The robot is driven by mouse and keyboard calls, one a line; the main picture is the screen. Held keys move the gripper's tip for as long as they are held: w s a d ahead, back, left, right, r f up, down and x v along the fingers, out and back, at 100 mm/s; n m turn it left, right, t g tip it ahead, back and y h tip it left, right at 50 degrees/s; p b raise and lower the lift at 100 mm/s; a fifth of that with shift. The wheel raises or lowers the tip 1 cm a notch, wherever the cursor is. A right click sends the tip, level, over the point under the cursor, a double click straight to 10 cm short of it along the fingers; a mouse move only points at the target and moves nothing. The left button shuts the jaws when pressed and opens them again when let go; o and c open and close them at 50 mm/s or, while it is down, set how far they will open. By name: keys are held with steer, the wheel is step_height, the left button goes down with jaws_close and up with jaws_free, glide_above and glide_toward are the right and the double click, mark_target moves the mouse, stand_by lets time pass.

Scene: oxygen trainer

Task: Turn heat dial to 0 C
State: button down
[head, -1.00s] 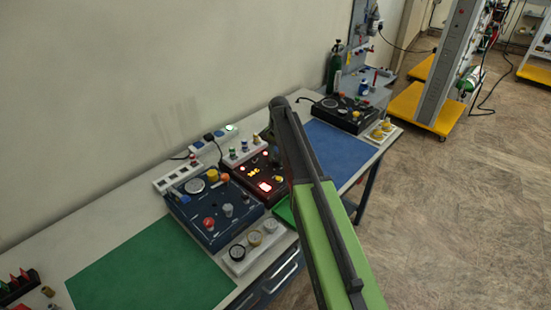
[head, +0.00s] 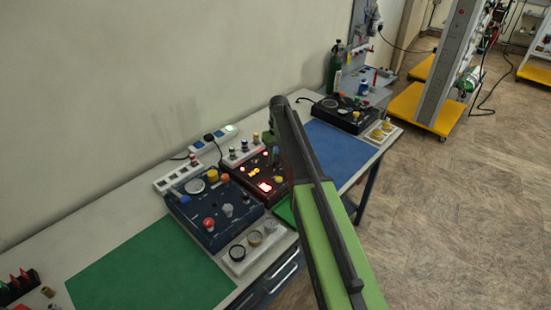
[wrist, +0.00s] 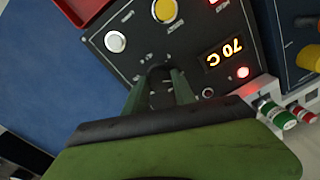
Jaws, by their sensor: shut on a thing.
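The black heater panel (wrist: 125,62) fills the middle of the wrist view. Its lit orange display (wrist: 223,52) seems to read 70 C, tilted in the picture. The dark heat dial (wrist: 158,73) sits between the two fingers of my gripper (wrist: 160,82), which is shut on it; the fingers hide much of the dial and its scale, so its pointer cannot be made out. My gripper (head: 273,155) shows only partly there.
A yellow knob (wrist: 165,11), a pale round button (wrist: 115,41) and a red lamp (wrist: 243,72) sit near the dial. A blue panel (head: 210,220) stands close on the left.

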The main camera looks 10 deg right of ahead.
mark_target(276, 159)
steer(key=n, duration=0.6)
steer(key=shift+s, duration=0.1)
steer(key=n, duration=0.6)
steer(key=shift+a+n, duration=0.1)
steer(key=shift+n, duration=0.2)
stand_by(0.3)
steer(key=c, duration=1)
jaws_free()
steer(key=shift+c, duration=0.2)
step_height(276, 159, up, 17)
steer(key=p, duration=1.7)
steer(key=shift+w+r, duration=0.15)
steer(key=shift+w, duration=0.3)
